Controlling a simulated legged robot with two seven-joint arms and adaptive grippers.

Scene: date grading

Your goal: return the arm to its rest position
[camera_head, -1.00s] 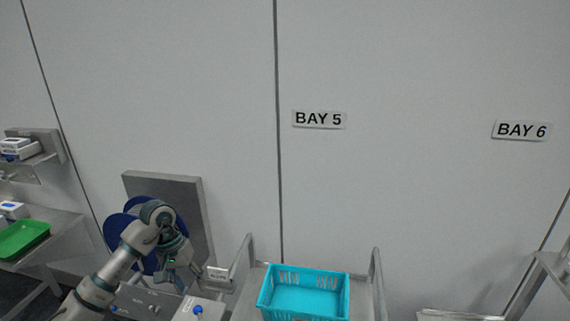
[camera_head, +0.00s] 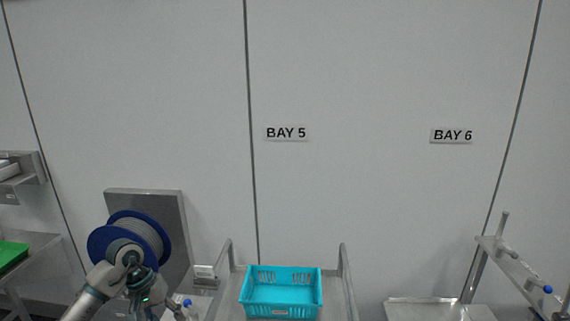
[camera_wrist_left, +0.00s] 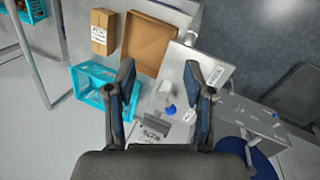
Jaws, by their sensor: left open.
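My left arm comes in at the lower left of the head view, bent, in front of a blue reel. My left gripper is mostly cut off at the bottom edge there. In the left wrist view my left gripper (camera_wrist_left: 158,82) is open, its two dark fingers wide apart with nothing between them. Beyond the fingers are a pale worktop and a small white object with a blue part (camera_wrist_left: 169,108); I see no contact. My right arm and gripper are not in view.
A turquoise crate (camera_head: 280,312) sits on a metal cart right of my arm. The blue reel (camera_head: 104,243) stands against a grey panel. A metal tray (camera_head: 425,301) is at lower right. The wrist view shows a cardboard box (camera_wrist_left: 103,45) and an open brown box (camera_wrist_left: 136,60).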

